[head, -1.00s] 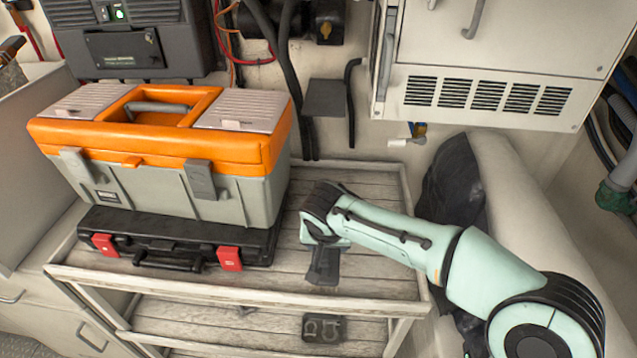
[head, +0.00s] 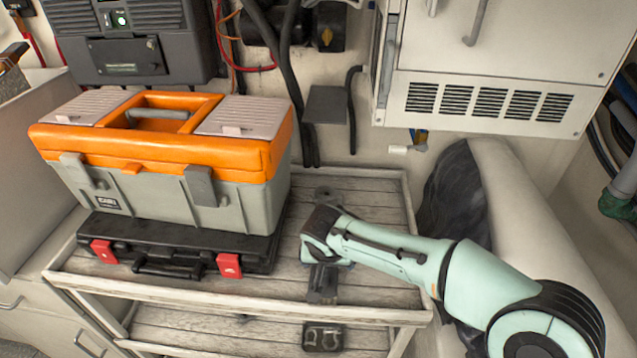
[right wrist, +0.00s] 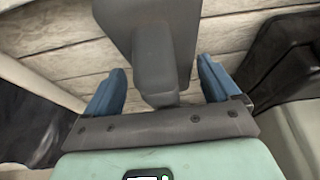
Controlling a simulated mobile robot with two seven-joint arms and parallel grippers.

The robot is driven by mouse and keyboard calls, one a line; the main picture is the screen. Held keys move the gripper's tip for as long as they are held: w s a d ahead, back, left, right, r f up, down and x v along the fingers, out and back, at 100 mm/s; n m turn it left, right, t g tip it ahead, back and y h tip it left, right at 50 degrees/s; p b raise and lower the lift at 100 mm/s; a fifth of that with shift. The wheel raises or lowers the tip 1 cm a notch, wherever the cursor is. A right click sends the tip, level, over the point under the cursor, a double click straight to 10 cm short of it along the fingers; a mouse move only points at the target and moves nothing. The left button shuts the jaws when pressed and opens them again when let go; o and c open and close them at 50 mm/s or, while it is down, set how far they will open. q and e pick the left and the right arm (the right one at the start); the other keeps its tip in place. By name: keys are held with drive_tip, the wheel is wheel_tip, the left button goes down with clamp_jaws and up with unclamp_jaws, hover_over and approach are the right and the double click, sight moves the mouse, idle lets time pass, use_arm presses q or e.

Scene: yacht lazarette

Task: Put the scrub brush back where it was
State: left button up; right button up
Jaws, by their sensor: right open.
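A dark grey item that I take to be the scrub brush (head: 322,285) lies at the front of the wooden top shelf (head: 375,297), right of the black case. In the right wrist view the brush (right wrist: 157,70) has a wide part at the top and a narrower end pointing down between my fingers. My right gripper (right wrist: 160,93) is open, with blue fingers on either side of that narrow end and a gap on both sides. In the head view my wrist hides the fingers. My left gripper is not in view.
An orange and grey toolbox (head: 165,150) stands on a black case with red latches (head: 170,245), filling the shelf's left side. A dark item (head: 322,337) lies on the lower shelf. A vented white cabinet (head: 490,70) hangs at the upper right. The shelf has a raised rim.

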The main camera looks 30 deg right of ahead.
drive_tip(key=p+v, duration=0.1)
drive_tip(key=v, duration=1)
drive_tip(key=shift+s+r, duration=0.1)
drive_tip(key=shift+r, duration=0.05)
